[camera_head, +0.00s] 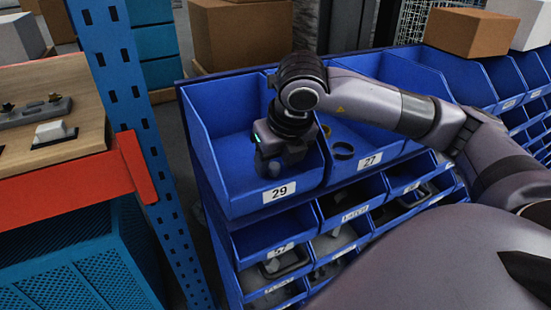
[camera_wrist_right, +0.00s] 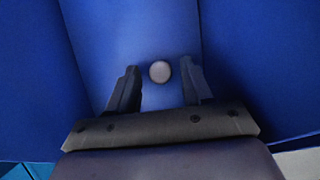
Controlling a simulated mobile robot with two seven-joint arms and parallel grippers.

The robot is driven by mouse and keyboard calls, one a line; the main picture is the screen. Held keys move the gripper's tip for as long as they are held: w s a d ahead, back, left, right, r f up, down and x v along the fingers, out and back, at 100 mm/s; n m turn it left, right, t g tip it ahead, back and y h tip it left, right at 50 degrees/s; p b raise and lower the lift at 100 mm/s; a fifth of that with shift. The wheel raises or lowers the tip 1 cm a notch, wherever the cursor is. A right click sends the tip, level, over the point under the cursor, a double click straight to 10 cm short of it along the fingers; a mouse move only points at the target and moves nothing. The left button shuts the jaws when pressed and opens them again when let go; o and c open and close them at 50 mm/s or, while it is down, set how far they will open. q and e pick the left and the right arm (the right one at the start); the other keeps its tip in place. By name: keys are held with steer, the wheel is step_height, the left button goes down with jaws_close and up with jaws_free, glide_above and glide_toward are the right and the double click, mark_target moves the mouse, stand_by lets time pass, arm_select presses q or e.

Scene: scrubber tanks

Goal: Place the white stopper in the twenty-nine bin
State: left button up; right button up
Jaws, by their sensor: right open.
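The twenty-nine bin (camera_head: 228,185) is a blue open bin at the centre left of the head view, with a white "29" label on its front. My right gripper (camera_head: 281,158) reaches down into this bin; its fingers are hidden there. In the right wrist view the right gripper (camera_wrist_right: 160,78) is open, with blue bin walls around it. The stopper (camera_wrist_right: 160,71), a small round pale grey-white piece, shows between the fingertips with a gap on each side. I cannot tell whether it rests on the bin floor. My left gripper is out of view.
Smaller bins with parts sit below. A blue rack post (camera_head: 128,105) and a wooden shelf (camera_head: 60,80) with an orange beam (camera_head: 75,173) stand at left. Cardboard boxes stand behind.

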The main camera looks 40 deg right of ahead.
steer(key=p+v, duration=0.1)
steer(key=v, duration=1.1)
steer(key=shift+s+f, duration=0.1)
